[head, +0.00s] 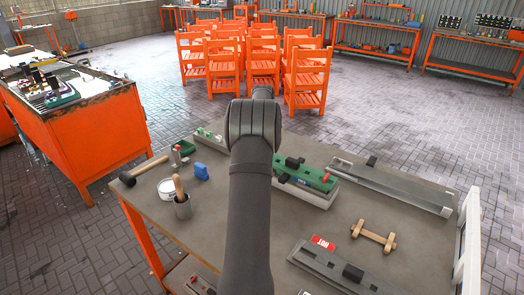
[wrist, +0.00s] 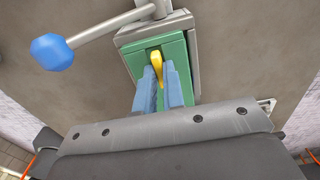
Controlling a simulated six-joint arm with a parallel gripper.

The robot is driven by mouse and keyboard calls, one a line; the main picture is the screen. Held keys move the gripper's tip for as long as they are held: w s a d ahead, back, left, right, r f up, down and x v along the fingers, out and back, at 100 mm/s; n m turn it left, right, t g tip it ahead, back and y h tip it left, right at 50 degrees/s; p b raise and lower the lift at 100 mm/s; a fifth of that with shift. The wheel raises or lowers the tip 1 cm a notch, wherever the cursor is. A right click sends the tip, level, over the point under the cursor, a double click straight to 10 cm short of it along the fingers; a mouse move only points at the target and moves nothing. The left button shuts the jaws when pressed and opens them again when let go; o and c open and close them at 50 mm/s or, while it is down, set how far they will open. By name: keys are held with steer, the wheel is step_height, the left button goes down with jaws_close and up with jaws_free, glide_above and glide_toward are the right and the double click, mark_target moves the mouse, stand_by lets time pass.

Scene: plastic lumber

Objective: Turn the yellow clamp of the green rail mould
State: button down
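In the wrist view the green mould (wrist: 136,64) sits in a grey metal body ahead of my gripper. Its yellow clamp (wrist: 157,58) stands up at the tips of my gripper (wrist: 161,72). The two blue fingers are apart, with the clamp's lower end between them and green showing in the gap. I cannot tell whether either finger touches the clamp. In the head view a long green mould (head: 305,176) with black blocks lies on a grey base to the right of my arm. My arm hides my gripper there.
A grey lever with a blue ball knob (wrist: 52,52) reaches left beside the mould.

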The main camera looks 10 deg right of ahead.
steer(key=shift+m, duration=2.4)
steer(key=m, duration=0.4)
steer(key=shift+m, duration=0.4)
steer(key=c, duration=1.4)
jaws_free()
steer(key=shift+o, duration=0.2)
steer(key=shift+r, duration=3.55)
